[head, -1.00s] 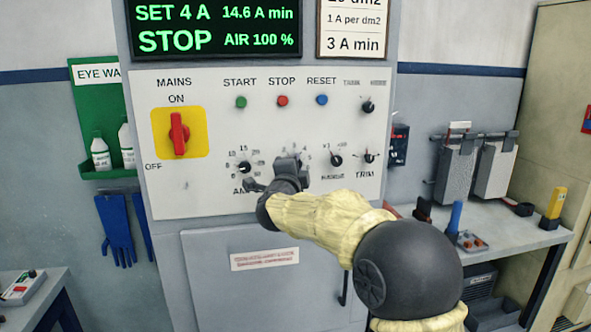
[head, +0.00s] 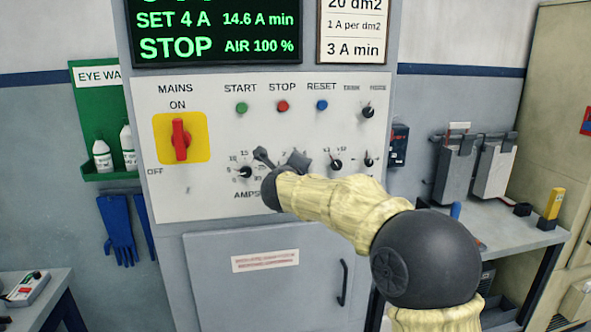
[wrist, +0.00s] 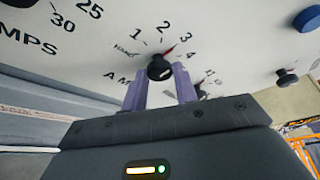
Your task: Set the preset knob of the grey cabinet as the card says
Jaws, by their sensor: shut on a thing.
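The grey cabinet (head: 270,225) fills the middle of the head view. The card (head: 353,25) at its top shows "20 dm2", "1 A per dm2" and "3 A min"; its top is cut off. The green display (head: 215,35) reads "SET 4 A" and "STOP". My gripper (head: 283,158) is at the panel and covers the knob there. In the wrist view my gripper (wrist: 160,80) is shut on a small black knob (wrist: 159,68) with a scale of 1 to 4 around it.
The amps knob (head: 245,172) is close left of my gripper, and other small knobs (head: 336,164) are to its right. The red mains switch (head: 180,139) and push buttons (head: 282,106) are above. A bench (head: 520,235) stands at right.

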